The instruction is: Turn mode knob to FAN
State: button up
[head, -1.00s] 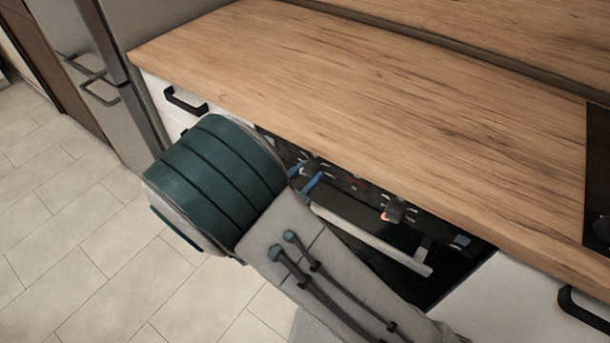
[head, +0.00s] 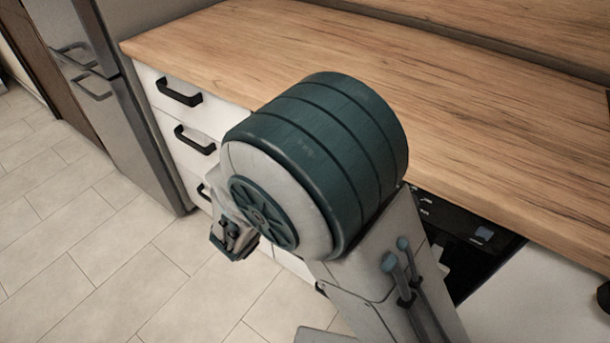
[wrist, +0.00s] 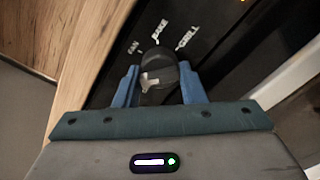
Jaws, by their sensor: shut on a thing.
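The mode knob (wrist: 158,68) is dark and round, with a pale mark on its near side. In the wrist view it sits on the black oven panel between the two blue fingers of my gripper (wrist: 159,76), which is shut on it. The white labels FAN (wrist: 133,47), BAKE (wrist: 160,31) and GRILL (wrist: 187,38) stand in an arc beyond the knob, FAN at the left. I cannot clearly tell which label the knob points to. In the head view my arm hides the knob and the fingers.
The oak worktop (head: 230,45) runs above the panel, and its edge (wrist: 88,50) is close to the left of my gripper. The oven handle (wrist: 285,75) is at the right in the wrist view. White drawers with black handles (head: 180,92) stand left of the oven.

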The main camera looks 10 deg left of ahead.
jog(key=m+b, duration=0.2)
jog(key=b, duration=0.1)
jog(key=m+b, duration=0.2)
jog(key=b, duration=0.1)
jog(key=m+b, duration=0.2)
jog(key=b, duration=0.1)
jog(key=shift+f, duration=0.35)
jog(key=m+b, duration=0.2)
jog(key=b, duration=0.1)
jog(key=shift+r+b, duration=0.1)
jog(key=shift+b, duration=0.25)
jog(key=shift+r+m+b, duration=0.2)
jog(key=shift+m+b, duration=0.6)
jog(key=shift+b, duration=0.25)
jog(key=shift+r, duration=0.1)
jog(key=o, duration=1)
jog(key=p+v, duration=0.2)
jog(key=v, duration=1.2)
jog(key=shift+w+p, duration=0.1)
jog(key=shift+p, duration=0.2)
